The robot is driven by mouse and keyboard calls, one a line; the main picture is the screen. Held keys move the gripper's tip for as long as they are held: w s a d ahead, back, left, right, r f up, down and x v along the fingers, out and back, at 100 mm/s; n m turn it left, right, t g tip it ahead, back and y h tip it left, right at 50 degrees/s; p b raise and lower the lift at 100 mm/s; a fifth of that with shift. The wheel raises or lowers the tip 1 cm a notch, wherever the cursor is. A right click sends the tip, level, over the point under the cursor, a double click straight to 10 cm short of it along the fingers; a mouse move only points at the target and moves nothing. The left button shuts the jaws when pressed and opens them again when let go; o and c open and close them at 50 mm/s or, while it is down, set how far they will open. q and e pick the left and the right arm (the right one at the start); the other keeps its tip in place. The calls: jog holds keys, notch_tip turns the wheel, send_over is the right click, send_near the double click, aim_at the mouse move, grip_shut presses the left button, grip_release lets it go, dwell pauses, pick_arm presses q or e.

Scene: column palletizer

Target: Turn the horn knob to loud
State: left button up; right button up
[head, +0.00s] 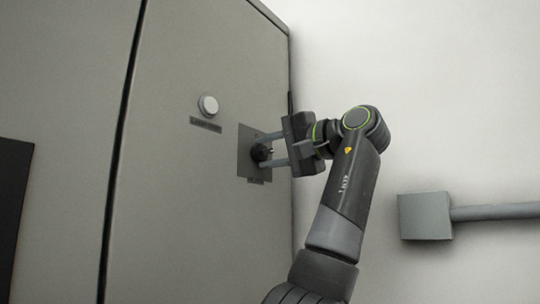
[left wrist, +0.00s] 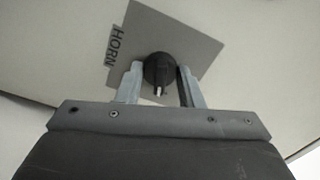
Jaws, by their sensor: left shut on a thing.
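The horn knob (left wrist: 158,70) is a round black knob with a white pointer mark, on a grey square plate (left wrist: 195,40) beside a label reading HORN (left wrist: 115,46). In the left wrist view the pointer mark faces the gripper's palm. In the head view the knob (head: 261,152) sits on its plate (head: 246,165) on the cabinet front. My left gripper (head: 266,150) reaches it from the right, and its two fingers are shut on the knob, one on each side. In the left wrist view the fingers (left wrist: 158,82) flank the knob. No loud marking is legible. My right gripper is not in view.
A round white button (head: 208,105) with a dark label (head: 206,125) is up and left of the knob on the grey cabinet (head: 180,220). A grey box with a conduit (head: 425,216) is on the white wall at right. A dark panel (head: 12,205) is at far left.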

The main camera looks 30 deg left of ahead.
pick_arm(q)
jog(key=m+b, duration=0.1)
jog(key=m, duration=0.3)
jog(key=shift+m, duration=0.3)
jog(key=m+b, duration=0.1)
jog(key=m, duration=0.3)
jog(key=shift+m, duration=0.4)
jog(key=o, duration=1)
